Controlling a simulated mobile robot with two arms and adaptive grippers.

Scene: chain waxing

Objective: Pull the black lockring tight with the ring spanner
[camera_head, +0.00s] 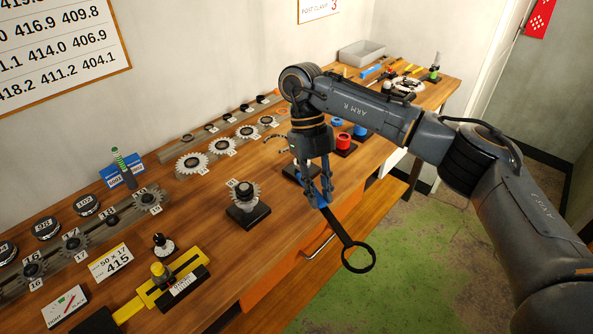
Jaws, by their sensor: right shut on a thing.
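My right gripper (318,196) is shut on the ring spanner and hangs over the front edge of the bench. The ring spanner (346,238) is black; its shaft slants down to the right from the fingers, and its open ring end hangs in the air beyond the bench edge. To the left of the gripper a toothed cog (243,192) sits on a black stand (248,214); the spanner is apart from it. A black lockring cannot be told apart for certain at this size. My left gripper is not in view.
The wooden bench (215,250) carries rows of numbered cogs (192,162) along the wall. A yellow gauge (160,290) lies at the near left. Red and blue parts (343,140) stand behind my right arm. A grey bin (362,53) is at the far end.

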